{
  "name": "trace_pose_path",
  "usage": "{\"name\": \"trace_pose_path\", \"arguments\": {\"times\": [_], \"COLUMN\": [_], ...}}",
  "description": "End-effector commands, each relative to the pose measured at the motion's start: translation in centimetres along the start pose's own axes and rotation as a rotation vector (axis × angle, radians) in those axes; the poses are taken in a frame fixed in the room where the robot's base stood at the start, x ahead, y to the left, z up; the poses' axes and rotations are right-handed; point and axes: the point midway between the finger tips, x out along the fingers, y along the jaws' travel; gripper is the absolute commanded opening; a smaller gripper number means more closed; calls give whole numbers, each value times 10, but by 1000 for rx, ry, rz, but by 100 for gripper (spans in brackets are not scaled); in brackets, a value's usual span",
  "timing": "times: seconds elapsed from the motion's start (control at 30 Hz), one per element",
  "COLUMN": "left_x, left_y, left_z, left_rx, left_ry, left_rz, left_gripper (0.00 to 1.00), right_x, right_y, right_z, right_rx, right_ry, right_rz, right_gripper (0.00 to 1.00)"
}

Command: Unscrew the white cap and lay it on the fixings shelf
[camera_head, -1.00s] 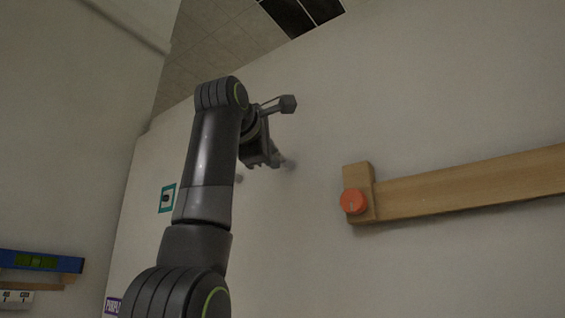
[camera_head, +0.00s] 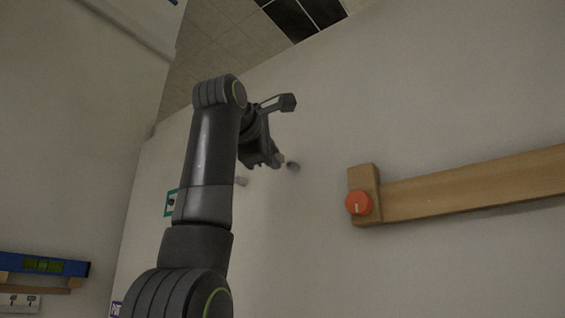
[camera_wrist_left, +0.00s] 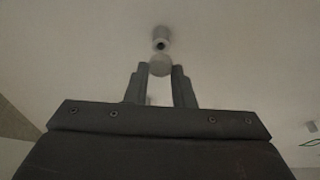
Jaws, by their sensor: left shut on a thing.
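My left gripper (camera_head: 277,161) is close to the pale wall. In the left wrist view its fingers (camera_wrist_left: 160,75) are shut on the white cap (camera_wrist_left: 160,66), a pale round disc at their tips. The cap also shows as a small light spot at the fingertips in the head view (camera_head: 283,158). A short grey stub (camera_wrist_left: 161,41) with a dark centre stands on the wall just beyond the cap. In the head view the stub (camera_head: 293,166) is right of the fingertips. I cannot identify the fixings shelf. My right gripper is out of view.
A wooden beam with an orange knob (camera_head: 358,203) is on the wall at the right. Another pale stub (camera_head: 241,181) is left of my gripper. A blue spirit level (camera_head: 42,264) rests on wooden supports at lower left. The upper right wall is bare.

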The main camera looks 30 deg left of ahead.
Motion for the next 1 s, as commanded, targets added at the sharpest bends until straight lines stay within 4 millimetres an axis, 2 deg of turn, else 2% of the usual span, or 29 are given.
{"name": "trace_pose_path", "arguments": {"times": [0.73, 1.0], "left_x": [-22, -25], "left_y": [0, 0], "left_z": [-6, -6], "left_rx": [0, 0], "left_ry": [0, 0], "left_rz": [1, 0], "left_gripper": [6, 6], "right_x": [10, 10], "right_y": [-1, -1], "right_z": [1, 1], "right_rx": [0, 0], "right_ry": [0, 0], "right_rz": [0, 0], "right_gripper": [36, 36]}}
